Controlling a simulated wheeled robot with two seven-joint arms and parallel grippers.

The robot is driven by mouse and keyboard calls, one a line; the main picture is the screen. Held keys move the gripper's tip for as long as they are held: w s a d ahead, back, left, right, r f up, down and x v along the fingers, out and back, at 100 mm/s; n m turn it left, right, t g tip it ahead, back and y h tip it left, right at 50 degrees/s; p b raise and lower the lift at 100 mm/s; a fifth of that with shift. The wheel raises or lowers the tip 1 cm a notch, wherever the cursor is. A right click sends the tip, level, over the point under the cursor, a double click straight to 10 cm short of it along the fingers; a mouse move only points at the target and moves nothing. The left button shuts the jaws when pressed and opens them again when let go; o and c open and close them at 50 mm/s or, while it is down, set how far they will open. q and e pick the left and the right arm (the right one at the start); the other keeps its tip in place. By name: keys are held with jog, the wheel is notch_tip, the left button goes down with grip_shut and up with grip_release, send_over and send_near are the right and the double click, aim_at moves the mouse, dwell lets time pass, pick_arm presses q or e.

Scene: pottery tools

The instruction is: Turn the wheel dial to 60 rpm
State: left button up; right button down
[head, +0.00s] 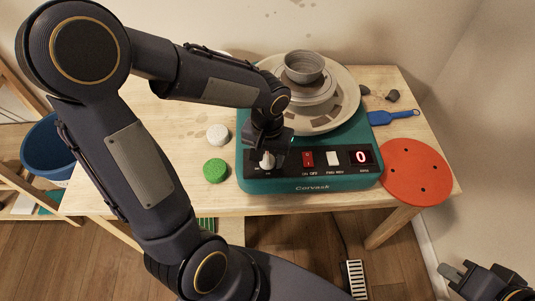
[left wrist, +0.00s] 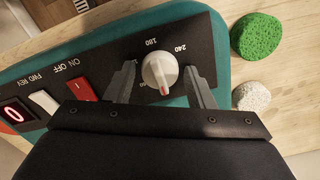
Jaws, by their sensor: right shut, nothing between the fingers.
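The wheel dial is a round white knob (left wrist: 159,70) with a red mark, on the black front panel of the teal pottery wheel (head: 256,184). In the left wrist view the red mark points toward the bottom of the picture. Scale numbers 180 and 240 show on the far side; other numbers are partly hidden. The red display (head: 361,157) reads 0. My left gripper (left wrist: 162,84) is open, one finger on each side of the knob, with gaps visible. In the head view it is over the knob (head: 267,161). My right gripper (head: 449,279) is shut and empty at the lower right.
A red power switch (left wrist: 80,90) and a white direction switch (left wrist: 44,101) sit beside the dial. A grey bowl (head: 304,67) stands on the wheel head. A green sponge (head: 215,171), a pale sponge (head: 218,134), an orange disc (head: 416,172) and a blue tool (head: 390,117) lie around.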

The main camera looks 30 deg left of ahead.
pick_arm(q)
jog(key=c, duration=0.7)
